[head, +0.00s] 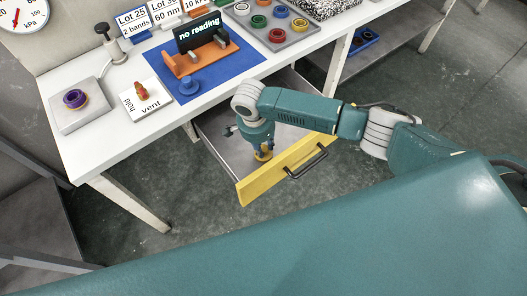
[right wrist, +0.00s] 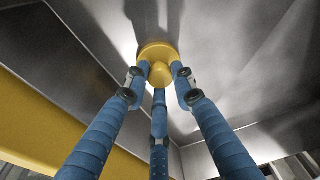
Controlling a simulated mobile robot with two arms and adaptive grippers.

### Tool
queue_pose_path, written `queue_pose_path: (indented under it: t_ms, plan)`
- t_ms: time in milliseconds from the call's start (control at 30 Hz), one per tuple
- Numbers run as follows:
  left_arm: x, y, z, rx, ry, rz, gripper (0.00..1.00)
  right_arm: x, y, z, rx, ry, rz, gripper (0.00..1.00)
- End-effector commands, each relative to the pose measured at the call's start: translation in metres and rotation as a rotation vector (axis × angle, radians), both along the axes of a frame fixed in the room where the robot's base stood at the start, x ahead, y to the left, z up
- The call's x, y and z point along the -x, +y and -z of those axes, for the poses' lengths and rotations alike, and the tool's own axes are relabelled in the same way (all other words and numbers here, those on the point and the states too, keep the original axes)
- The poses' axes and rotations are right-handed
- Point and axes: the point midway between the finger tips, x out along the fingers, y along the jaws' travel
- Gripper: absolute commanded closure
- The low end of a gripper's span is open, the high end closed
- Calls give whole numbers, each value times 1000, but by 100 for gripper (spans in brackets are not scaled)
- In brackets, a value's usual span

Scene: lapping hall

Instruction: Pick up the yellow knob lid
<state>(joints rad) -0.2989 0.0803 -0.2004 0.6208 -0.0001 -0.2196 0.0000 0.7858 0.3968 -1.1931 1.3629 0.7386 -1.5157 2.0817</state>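The yellow knob lid (right wrist: 160,55) lies on the metal floor of the open drawer, a round lid with a ball knob on top. In the head view the lid (head: 263,156) shows only partly under my right gripper (head: 262,149), which reaches down into the drawer near its yellow front. In the right wrist view my right gripper (right wrist: 160,82) has its three blue fingers spread around the knob, tips close to the lid's rim. Small gaps seem to show between fingers and knob; contact with the rim is unclear. My left gripper is not in view.
The drawer (head: 211,131) has a yellow front (head: 255,185) with a dark handle. On the white table (head: 105,146) above are a blue mat (head: 240,66) with an orange stand, a hold/vent card (head: 146,100), a purple ring and a tray of coloured round pieces (head: 297,41).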

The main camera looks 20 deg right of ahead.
Motion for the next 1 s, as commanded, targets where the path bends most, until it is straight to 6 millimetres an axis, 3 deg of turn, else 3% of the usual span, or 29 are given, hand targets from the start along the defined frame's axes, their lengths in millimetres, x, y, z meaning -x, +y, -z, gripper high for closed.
queue_pose_path:
  t_ms: [367,533,667,1000]
  plan:
    - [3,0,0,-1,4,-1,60,-1,0,-4,-1,-3,0,100]
    - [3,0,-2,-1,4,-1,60,-2,0,-21,-3,-4,0,100]
    - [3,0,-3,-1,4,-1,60,-2,1,-46,-3,-5,0,100]
    - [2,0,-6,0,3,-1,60,-2,1,-143,-3,-6,-1,100]
